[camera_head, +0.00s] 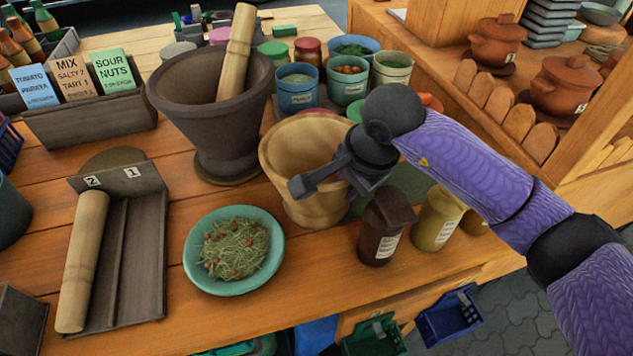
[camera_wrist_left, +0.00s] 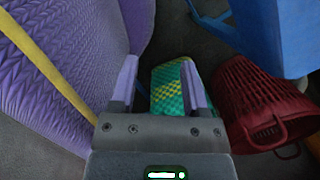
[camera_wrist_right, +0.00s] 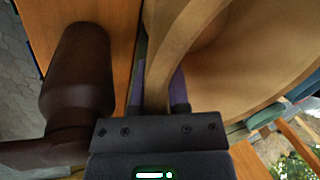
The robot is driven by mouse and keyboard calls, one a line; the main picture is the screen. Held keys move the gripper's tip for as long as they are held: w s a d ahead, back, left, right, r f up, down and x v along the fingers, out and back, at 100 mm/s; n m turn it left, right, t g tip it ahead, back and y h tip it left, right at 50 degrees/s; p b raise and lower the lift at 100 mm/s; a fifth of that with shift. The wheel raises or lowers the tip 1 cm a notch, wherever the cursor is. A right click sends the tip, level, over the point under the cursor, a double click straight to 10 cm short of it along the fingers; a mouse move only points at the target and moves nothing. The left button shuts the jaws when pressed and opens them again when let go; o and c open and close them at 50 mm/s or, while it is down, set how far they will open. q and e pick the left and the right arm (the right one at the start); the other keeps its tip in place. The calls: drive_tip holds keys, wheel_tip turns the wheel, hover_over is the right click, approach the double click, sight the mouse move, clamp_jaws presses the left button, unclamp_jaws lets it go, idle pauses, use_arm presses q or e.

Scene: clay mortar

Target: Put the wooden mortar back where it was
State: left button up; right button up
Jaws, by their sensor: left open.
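The pale wooden mortar (camera_head: 287,185) stands upright near the middle of the table in the head view, right of the dark clay mortar (camera_head: 205,130). I cannot tell whether its base touches the table. My right gripper (camera_head: 318,178) is at its rim, and the right wrist view shows the mortar's wall (camera_wrist_right: 235,60) clamped between the two fingers (camera_wrist_right: 160,88). A wooden pestle (camera_head: 238,50) leans in the clay mortar. My left gripper (camera_wrist_left: 160,85) is open and empty in the left wrist view, away from the table.
A teal plate of shredded salad (camera_head: 196,272) lies in front of the wooden mortar. A dark brown jar (camera_head: 383,225) and a yellowish jar (camera_head: 437,215) stand at its right. Several tubs (camera_head: 297,88) are behind it. A red basket (camera_wrist_left: 258,100) is near my left gripper.

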clamp_jaws()
use_arm(q)
drive_tip(key=shift+s+a+r, duration=0.1)
drive_tip(key=shift+s+a, duration=0.1)
drive_tip(key=shift+s, duration=0.25)
drive_tip(key=shift+w, duration=0.5)
drive_tip(key=shift+s+d, duration=0.1)
drive_tip(key=shift+s, duration=0.05)
use_arm(e)
drive_tip(key=shift+w+r, duration=0.1)
